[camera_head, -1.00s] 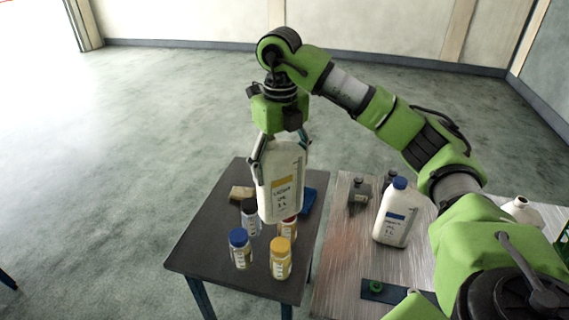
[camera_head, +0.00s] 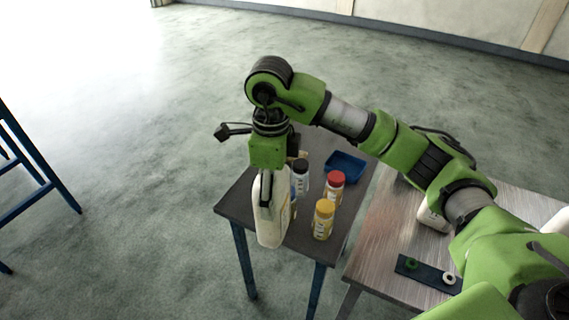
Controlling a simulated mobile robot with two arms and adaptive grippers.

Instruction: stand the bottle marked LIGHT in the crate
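My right arm comes in from the right, and its gripper (camera_head: 268,176) points down, shut on a large white bottle (camera_head: 271,222) by its top. The bottle hangs upright at the left front edge of the dark table, turned nearly edge-on. Its yellow-banded label faced me a second ago but is too small to read surely as LIGHT. A second white bottle (camera_head: 432,217) is mostly hidden behind my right arm on the metal table. The crate does not show now. My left gripper is not in view.
Small bottles with yellow (camera_head: 324,221), red (camera_head: 335,187) and black (camera_head: 300,180) caps stand on the dark table (camera_head: 238,205) close beside the held bottle. A blue tray (camera_head: 345,168) lies behind them. The metal table (camera_head: 385,235) bears a dark plate (camera_head: 428,273).

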